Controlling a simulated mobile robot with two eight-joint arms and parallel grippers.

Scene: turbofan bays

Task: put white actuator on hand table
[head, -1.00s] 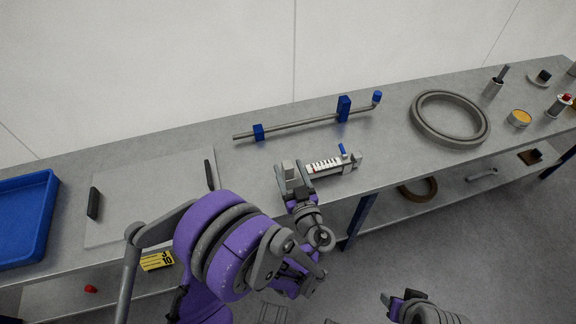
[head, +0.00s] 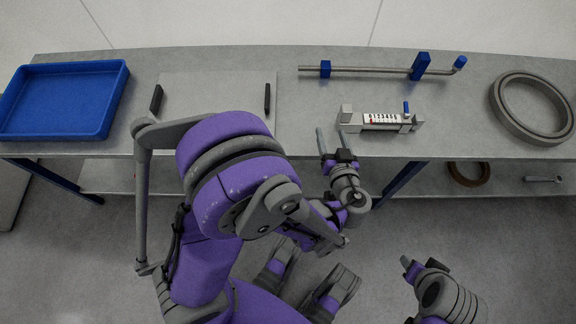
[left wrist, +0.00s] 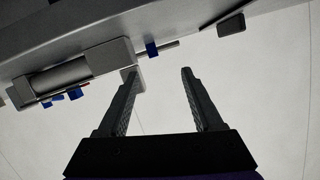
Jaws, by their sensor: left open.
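The white actuator (head: 382,121), a pale cylinder with a white marked label, grey end blocks and a blue lever, lies on the grey workbench (head: 455,105). It also shows at the left of the left wrist view (left wrist: 70,72). My left gripper (head: 332,133) is open and empty, at the bench's front edge by the actuator's left end. Its two fingers (left wrist: 160,71) are apart in the left wrist view, one tip overlapping the actuator's end block. A flat pale board (head: 215,97) with two black handles lies left of it; I cannot tell whether this is the hand table. My right gripper (head: 411,268) is partly visible, low over the floor.
A blue tray (head: 65,130) is at the bench's left. A metal rod with blue mounts (head: 370,70) lies behind the actuator, and a large grey ring (head: 500,110) is at the right. A lower shelf holds a brown ring (head: 468,173). Bare bench lies around the actuator.

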